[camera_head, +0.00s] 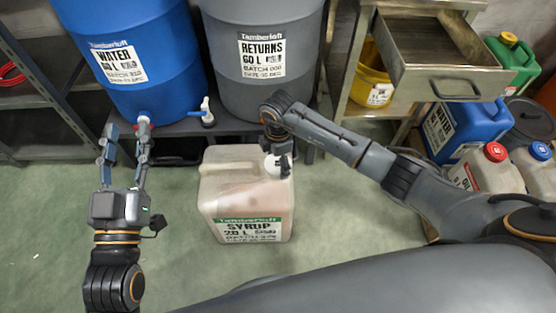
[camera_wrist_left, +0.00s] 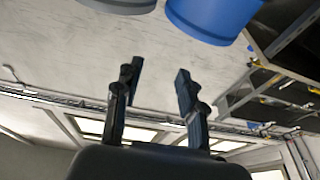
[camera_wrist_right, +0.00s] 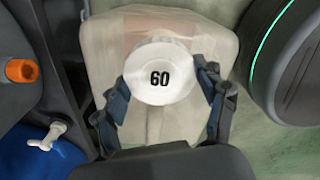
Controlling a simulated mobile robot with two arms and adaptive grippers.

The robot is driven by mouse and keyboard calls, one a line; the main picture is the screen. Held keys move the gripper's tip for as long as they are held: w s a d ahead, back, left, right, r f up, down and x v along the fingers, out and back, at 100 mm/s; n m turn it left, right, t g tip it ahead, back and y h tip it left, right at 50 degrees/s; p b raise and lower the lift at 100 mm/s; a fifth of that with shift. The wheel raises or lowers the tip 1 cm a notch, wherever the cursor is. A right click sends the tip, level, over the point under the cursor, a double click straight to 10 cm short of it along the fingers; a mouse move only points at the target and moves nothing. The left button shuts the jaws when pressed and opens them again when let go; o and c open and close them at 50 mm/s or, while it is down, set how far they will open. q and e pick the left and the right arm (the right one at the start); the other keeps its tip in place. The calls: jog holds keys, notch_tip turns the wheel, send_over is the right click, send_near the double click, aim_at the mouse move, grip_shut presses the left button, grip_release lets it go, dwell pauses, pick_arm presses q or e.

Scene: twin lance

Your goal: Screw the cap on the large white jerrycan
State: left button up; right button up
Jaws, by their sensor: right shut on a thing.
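The large white jerrycan (camera_head: 245,195) stands upright on the green floor in the middle of the head view, its front label reading SYRUP. It also shows in the right wrist view (camera_wrist_right: 205,40). A white cap (camera_wrist_right: 160,72) marked 60 sits at its top, between the fingers of my right gripper (camera_wrist_right: 165,92), which is shut on it. In the head view the cap (camera_head: 272,165) is partly hidden by the right gripper. Whether the cap is threaded on the neck cannot be told. My left gripper (camera_head: 125,140) is open and empty, left of the jerrycan.
A blue WATER drum (camera_head: 135,50) and a grey RETURNS drum (camera_head: 262,60) stand on a low rack behind. A metal cart with an open drawer (camera_head: 435,55) is at the right, with blue (camera_head: 465,130) and white (camera_head: 490,170) canisters near it. Floor left of the jerrycan is clear.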

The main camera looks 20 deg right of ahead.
pick_arm(q)
jog(key=shift+w+a+f+g+y+p, duration=0.1)
jog(key=shift+w+f+g+y+p, duration=0.1)
jog(key=shift+f+g, duration=0.55)
jog(key=shift+w+a+f+g+y+p, duration=0.15)
jog(key=shift+f+g, duration=0.3)
jog(key=shift+f, duration=0.6)
pick_arm(e)
jog(key=shift+f, duration=0.1)
dwell(1.3)
pick_arm(q)
jog(key=shift+s+d+r+t, duration=0.15)
jog(key=shift+r+t, duration=0.25)
jog(key=shift+r, duration=0.2)
pick_arm(e)
jog(key=shift+f, duration=0.5)
dwell(0.6)
pick_arm(q)
jog(key=shift+r, duration=0.35)
pick_arm(e)
jog(key=shift+f, duration=0.4)
dwell(0.3)
jog(key=shift+f, duration=0.15)
dwell(0.3)
jog(key=o, duration=1.4)
jog(key=shift+c, duration=0.2)
jog(key=c, duration=1.4)
